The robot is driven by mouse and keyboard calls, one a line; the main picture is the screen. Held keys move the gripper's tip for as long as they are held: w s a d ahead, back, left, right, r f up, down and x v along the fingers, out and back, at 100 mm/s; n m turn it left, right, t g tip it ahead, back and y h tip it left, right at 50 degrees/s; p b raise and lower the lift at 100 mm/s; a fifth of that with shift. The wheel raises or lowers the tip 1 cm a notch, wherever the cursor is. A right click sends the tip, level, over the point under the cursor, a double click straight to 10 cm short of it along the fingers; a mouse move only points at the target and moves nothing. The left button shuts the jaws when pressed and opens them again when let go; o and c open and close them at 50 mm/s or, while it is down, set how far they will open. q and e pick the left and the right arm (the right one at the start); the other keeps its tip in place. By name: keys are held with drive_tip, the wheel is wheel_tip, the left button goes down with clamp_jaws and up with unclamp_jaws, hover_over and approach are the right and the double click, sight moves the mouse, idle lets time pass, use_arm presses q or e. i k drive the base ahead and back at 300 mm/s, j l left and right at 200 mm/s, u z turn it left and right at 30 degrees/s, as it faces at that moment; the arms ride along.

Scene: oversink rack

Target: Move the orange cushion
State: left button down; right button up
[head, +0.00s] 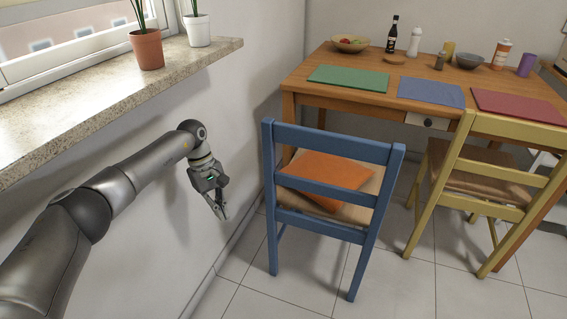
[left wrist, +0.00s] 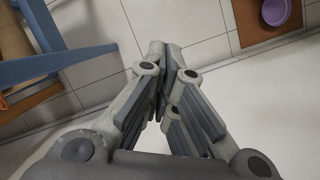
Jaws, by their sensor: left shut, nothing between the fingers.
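The orange cushion (head: 327,173) lies on the woven seat of the blue chair (head: 333,189) in the head view, partly hidden behind the chair's back slats. My left gripper (head: 221,212) is shut and empty, pointing down in the air to the left of the blue chair, near the wall. In the left wrist view its fingertips (left wrist: 160,50) meet above the floor, and part of the blue chair (left wrist: 70,58) shows at the left. My right gripper is in neither view.
A wooden table (head: 300,87) stands behind the chairs with mats, bowls and bottles on it. A yellow chair (head: 480,187) stands to the right. A stone windowsill (head: 110,98) with two potted plants juts out above my left arm. A purple bowl (left wrist: 274,12) shows in the wrist view.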

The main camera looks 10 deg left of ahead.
sight(337, 171)
drive_tip(key=i+l, duration=0.15)
drive_tip(key=i, duration=0.6)
drive_tip(key=i+l, duration=0.15)
drive_tip(key=i, duration=0.6)
